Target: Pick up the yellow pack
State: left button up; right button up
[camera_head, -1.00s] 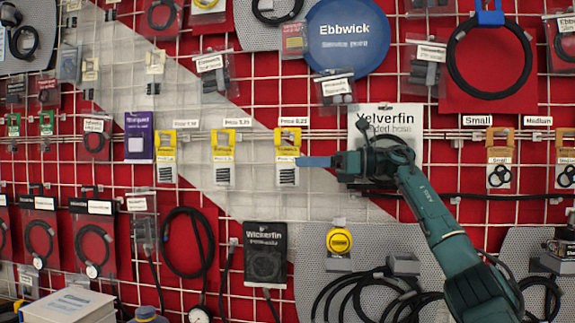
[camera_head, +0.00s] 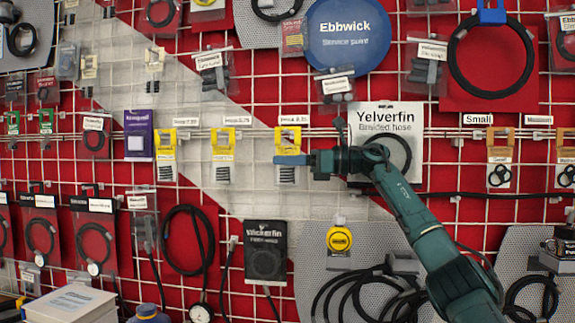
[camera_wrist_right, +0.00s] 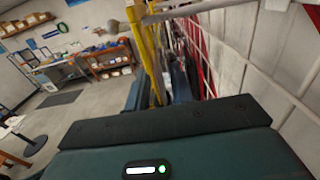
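Three yellow-topped packs hang in a row on the wall grid: a left one (camera_head: 165,150), a middle one (camera_head: 223,148) and a right one (camera_head: 288,140). My right gripper (camera_head: 290,160) has a blue fingertip in front of the right pack, covering part of its middle. In the right wrist view, yellow packs show edge-on (camera_wrist_right: 147,55) beyond and between the two separated blue fingers of the gripper (camera_wrist_right: 157,92). The fingers look open; I cannot tell whether they touch the pack. My left gripper is not in view.
A white Yelverfin hose pack (camera_head: 405,160) hangs behind my right wrist. A black Wickerfin pack (camera_head: 265,250) hangs below the yellow packs. A purple pack (camera_head: 138,135) hangs beside the left one. A white box (camera_head: 70,305) stands at the lower left.

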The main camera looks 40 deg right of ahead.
jog(key=c, duration=0.4)
jog(key=shift+r, duration=0.15)
